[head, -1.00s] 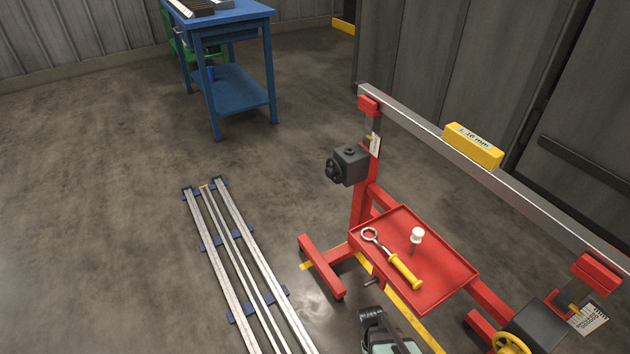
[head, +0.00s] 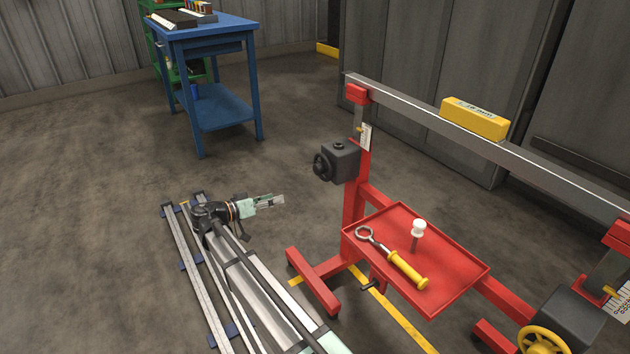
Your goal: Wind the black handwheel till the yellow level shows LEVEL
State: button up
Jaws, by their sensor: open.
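The black handwheel (head: 322,167) sits on the left face of a dark gearbox (head: 342,160) on the red stand's left post. The yellow level (head: 474,119) lies on the long grey beam; its small display is too blurred to read for certain. My gripper (head: 279,201) is open and empty, low and to the left of the handwheel, clear of it and pointing right. A paper scale (head: 365,137) with a yellow pointer is on the post above the gearbox.
A red tray (head: 450,290) holds a yellow-handled ring tool (head: 405,269) and a white-topped peg (head: 418,229). A yellow handwheel (head: 543,342) is at the lower right. A blue bench (head: 222,108) stands behind. Floor between bench and stand is clear.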

notch_tip(320, 180, up, 4)
jog(key=a+m+h, duration=0.1)
jog(key=m, duration=0.2)
jog(key=b, duration=0.3)
send_near(315, 170)
jog(key=shift+t, duration=0.4)
jog(key=x, duration=1)
jog(key=shift+s+d+f, duration=0.15)
jog(key=shift+f, duration=0.1)
jog(key=c, duration=1.1)
